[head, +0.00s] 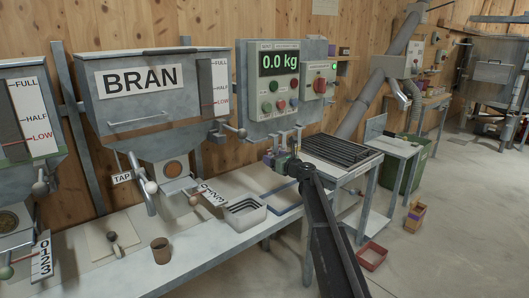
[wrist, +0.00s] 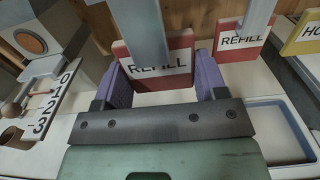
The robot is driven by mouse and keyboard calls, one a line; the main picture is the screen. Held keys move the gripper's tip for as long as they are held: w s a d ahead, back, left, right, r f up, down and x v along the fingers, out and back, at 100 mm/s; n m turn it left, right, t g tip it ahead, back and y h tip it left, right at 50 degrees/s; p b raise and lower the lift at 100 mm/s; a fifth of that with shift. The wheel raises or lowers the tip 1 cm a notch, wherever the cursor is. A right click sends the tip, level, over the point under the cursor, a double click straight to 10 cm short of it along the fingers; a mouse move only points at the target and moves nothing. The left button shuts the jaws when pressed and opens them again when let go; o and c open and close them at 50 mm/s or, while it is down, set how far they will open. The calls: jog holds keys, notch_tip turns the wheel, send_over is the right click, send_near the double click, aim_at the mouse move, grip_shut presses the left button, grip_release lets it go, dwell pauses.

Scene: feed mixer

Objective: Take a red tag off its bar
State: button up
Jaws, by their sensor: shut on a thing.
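A red tag with a white REFILL label (wrist: 180,68) is between the purple fingers of my gripper (wrist: 163,80) in the wrist view. The gripper is shut on it at its two side edges. A grey bar (wrist: 148,28) crosses in front of the tag's upper middle; I cannot tell whether the tag still hangs on it. A second red REFILL tag (wrist: 238,42) is at its right by another grey bar (wrist: 260,16). A yellow tag (wrist: 304,36) is at the far right. In the head view my gripper (head: 284,158) is small below the scale panel, and the tags are hard to make out.
The scale panel (head: 279,85) reads 0.0 kg. A grey tray (head: 245,212) and a brown cup (head: 161,250) stand on the bench (head: 205,250). The BRAN hopper (head: 150,100) is at the left. A slatted rack (head: 341,151) is close at the right.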

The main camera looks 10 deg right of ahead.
jog(key=shift+v, duration=2.9)
